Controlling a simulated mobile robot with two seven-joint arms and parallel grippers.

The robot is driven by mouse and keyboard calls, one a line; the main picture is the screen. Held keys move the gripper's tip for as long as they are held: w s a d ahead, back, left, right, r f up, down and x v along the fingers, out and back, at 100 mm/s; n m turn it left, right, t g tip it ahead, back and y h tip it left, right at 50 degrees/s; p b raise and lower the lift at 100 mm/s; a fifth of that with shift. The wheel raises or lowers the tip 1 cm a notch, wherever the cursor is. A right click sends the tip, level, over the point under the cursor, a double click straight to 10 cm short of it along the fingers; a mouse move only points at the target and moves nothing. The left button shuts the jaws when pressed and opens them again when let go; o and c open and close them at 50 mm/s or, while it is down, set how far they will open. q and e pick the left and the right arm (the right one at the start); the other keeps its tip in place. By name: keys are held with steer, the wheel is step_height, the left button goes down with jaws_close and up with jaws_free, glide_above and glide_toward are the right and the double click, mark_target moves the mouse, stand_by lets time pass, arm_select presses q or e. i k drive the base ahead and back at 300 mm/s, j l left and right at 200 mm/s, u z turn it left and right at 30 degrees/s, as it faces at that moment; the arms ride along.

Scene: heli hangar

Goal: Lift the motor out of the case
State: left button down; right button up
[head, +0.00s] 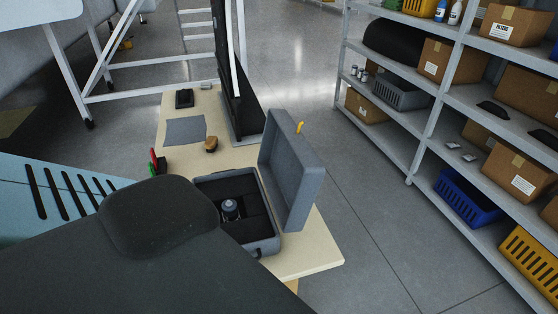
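The case (266,248) is grey and lies open on the light wooden table, with its lid (296,172) standing up on the right side. The motor (230,208) is a small dark and grey cylinder sitting in the dark lining inside the case. A large dark shape in the lower left covers the case's near left part. Neither of my grippers shows in the head view.
The table (310,258) has a bare corner right of the case. A grey cloth (186,131), a dark device (184,98), a brown object (211,144) and red and green items (157,163) lie behind it. A shelf rack (428,125) with boxes and bins stands to the right.

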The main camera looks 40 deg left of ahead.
mark_target(230, 212)
steer(key=i+l+u, duration=0.2)
steer(key=u, duration=0.3)
steer(key=i+l+u, duration=0.3)
steer(key=u, duration=0.2)
steer(key=i+l+u, duration=0.15)
steer(key=l+u, duration=0.35)
steer(key=i+l+u, duration=0.1)
steer(key=l+u, duration=0.2)
steer(key=u, duration=0.2)
steer(key=i+l+u, duration=0.1)
steer(key=l+u, duration=0.9)
steer(key=l, duration=0.2)
